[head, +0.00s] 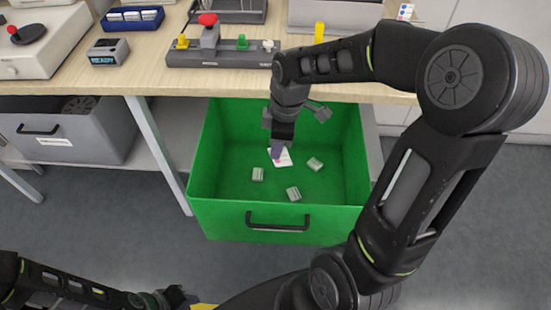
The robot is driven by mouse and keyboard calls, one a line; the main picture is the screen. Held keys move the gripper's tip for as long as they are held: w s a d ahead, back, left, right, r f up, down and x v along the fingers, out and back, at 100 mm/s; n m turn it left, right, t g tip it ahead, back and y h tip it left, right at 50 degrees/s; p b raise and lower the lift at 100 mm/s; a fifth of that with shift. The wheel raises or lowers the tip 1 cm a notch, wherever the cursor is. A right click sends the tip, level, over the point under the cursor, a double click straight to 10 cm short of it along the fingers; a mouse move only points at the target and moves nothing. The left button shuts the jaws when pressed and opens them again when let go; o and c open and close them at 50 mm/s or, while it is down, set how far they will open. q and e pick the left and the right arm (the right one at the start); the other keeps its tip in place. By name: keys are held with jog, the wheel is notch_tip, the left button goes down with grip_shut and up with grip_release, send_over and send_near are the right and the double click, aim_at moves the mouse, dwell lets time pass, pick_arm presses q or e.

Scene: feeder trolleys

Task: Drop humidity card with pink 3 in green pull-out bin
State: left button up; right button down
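The green pull-out bin (207,187) is pulled out below the bench, with its black handle facing me. A small white card (281,158) with a pinkish mark shows inside it; its number is too small to read. My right gripper (277,150) points down into the bin, its tip at the card's upper left edge. I cannot tell whether its fingers hold the card or whether the card rests on the bin floor. My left gripper (172,298) is low at the bottom edge, away from the bin, and its fingers are unclear.
Several grey blocks (293,194) lie in the bin. On the bench (150,72) are a dark fixture (215,54) with coloured knobs, a blue tray (132,18) and another white card (405,12) with coloured dots. A grey bin (95,140) is left, beyond a table leg (158,155).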

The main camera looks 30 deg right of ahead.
aim_at(277, 163)
jog(key=f+b, duration=0.2)
jog(key=f, duration=0.1)
jog(key=w+d+f+b, duration=0.1)
jog(key=f+b, duration=0.1)
jog(key=f, duration=0.2)
jog(key=w+f+b, duration=0.1)
jog(key=f+b, duration=0.2)
jog(key=shift+w+d+f, duration=0.15)
jog(key=shift+d+f, duration=0.15)
jog(key=shift+d, duration=0.05)
jog(key=c, duration=1.6)
grip_release()
jog(key=shift+o, duration=0.2)
jog(key=shift+r, duration=0.15)
notch_tip(277, 163, up, 8)
jog(key=p, duration=0.6)
jog(key=shift+s+d, duration=0.35)
jog(key=shift+d, duration=0.05)
